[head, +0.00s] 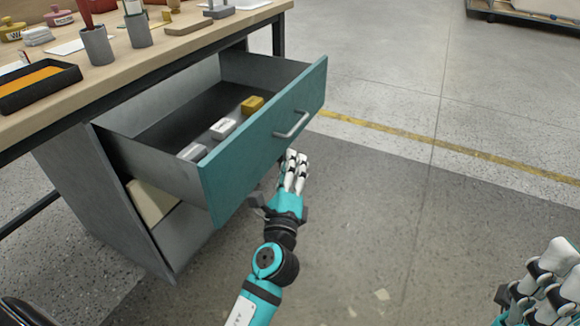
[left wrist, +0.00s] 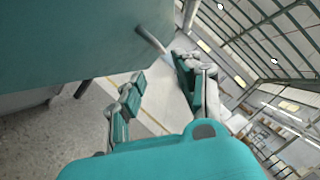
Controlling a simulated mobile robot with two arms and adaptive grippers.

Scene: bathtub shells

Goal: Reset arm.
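My left gripper (head: 294,172) is just in front of the open drawer's teal front (head: 265,135), below its grey handle (head: 291,125). In the left wrist view, the fingers of my left gripper (left wrist: 160,80) stand apart with nothing between them. The drawer front (left wrist: 80,40) and the handle (left wrist: 151,38) are close by there, and the fingers look clear of the handle. My right gripper (head: 545,285) is at the lower right edge of the head view, partly cut off; its fingertips do not show clearly.
The drawer holds a yellow block (head: 252,104), a white block (head: 223,128) and a grey block (head: 191,151). The wooden workbench (head: 140,68) carries cups, a black tray (head: 38,85) and other items. The floor to the right (head: 420,210) is clear.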

